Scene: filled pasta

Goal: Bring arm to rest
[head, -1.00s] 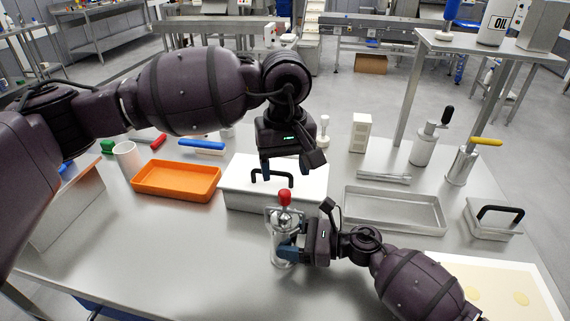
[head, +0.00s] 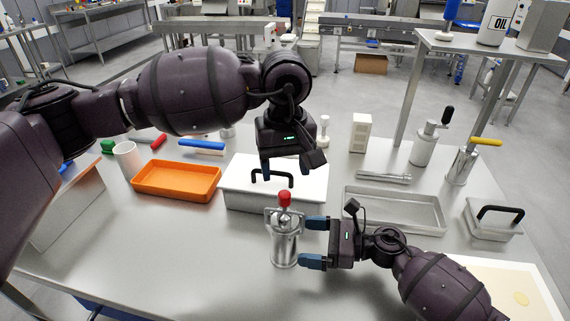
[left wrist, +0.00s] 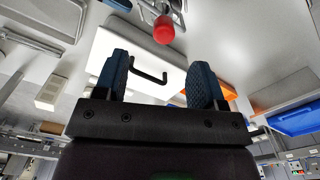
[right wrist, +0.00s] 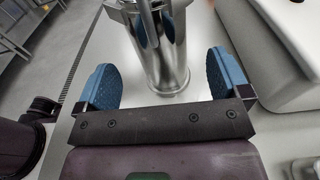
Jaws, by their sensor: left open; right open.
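My left gripper (head: 287,168) is open and empty above the white-lidded box (head: 235,178) with a black handle (head: 272,178). The handle also shows between its fingers in the left wrist view (left wrist: 150,76), and I cannot tell the height between them. My right gripper (head: 314,242) is open, just right of a steel canister (head: 285,245) with a red knob (head: 284,198). The canister stands upright on the table. In the right wrist view the canister (right wrist: 165,60) appears beyond the open fingers, with nothing gripped.
An orange tray (head: 177,196) lies at the left, with a white cup (head: 127,158) behind it. A steel tray (head: 395,222) and a lidded pan (head: 493,230) stand at the right. A cream board (head: 525,275) lies at the front right. The front middle of the steel table (head: 190,265) is clear.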

